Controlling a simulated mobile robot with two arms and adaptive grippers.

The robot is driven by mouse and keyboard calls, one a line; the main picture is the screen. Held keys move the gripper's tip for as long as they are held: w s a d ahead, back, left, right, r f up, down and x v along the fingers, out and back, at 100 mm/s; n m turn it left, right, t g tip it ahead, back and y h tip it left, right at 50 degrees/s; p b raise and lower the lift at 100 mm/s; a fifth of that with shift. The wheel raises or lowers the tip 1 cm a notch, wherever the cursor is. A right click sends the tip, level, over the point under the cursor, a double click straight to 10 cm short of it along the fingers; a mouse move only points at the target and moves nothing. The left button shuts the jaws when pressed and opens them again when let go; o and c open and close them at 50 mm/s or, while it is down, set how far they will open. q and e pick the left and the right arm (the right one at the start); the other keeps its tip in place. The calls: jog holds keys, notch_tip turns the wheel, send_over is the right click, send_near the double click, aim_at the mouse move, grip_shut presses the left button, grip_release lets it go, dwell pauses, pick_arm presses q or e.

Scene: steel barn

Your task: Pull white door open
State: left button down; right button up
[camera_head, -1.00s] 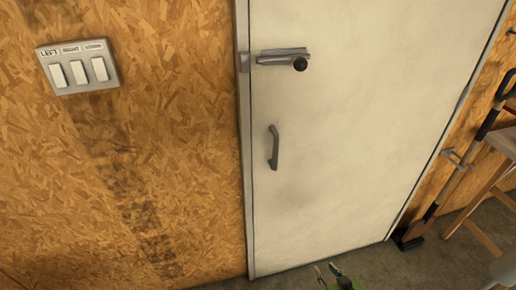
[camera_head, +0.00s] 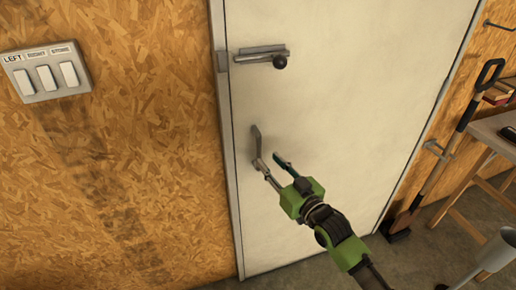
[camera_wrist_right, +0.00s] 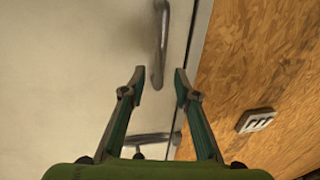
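The white door (camera_head: 330,100) is shut in its frame. Its grey vertical pull handle (camera_head: 257,145) is on the left side of the door, below a latch with a black knob (camera_head: 280,62). My right gripper (camera_head: 271,163) is open, its fingertips close to the handle's lower part. In the right wrist view the handle (camera_wrist_right: 161,40) runs down to the gap between the two spread fingertips (camera_wrist_right: 159,78); the fingers are not closed on it, and I cannot tell whether they touch it. The latch (camera_wrist_right: 150,138) shows beyond the fingers. My left gripper is not in view.
A chipboard wall (camera_head: 120,150) with a switch panel (camera_head: 46,73) is left of the door. A long-handled tool (camera_head: 450,150) leans at the right, beside a wooden-legged table (camera_head: 490,135). Concrete floor shows below the door.

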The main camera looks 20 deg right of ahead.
aim_at(260, 152)
jog(key=x, duration=0.7)
jog(key=shift+w+p, duration=0.2)
jog(key=shift+p, duration=0.2)
jog(key=shift+c, duration=0.5)
grip_shut()
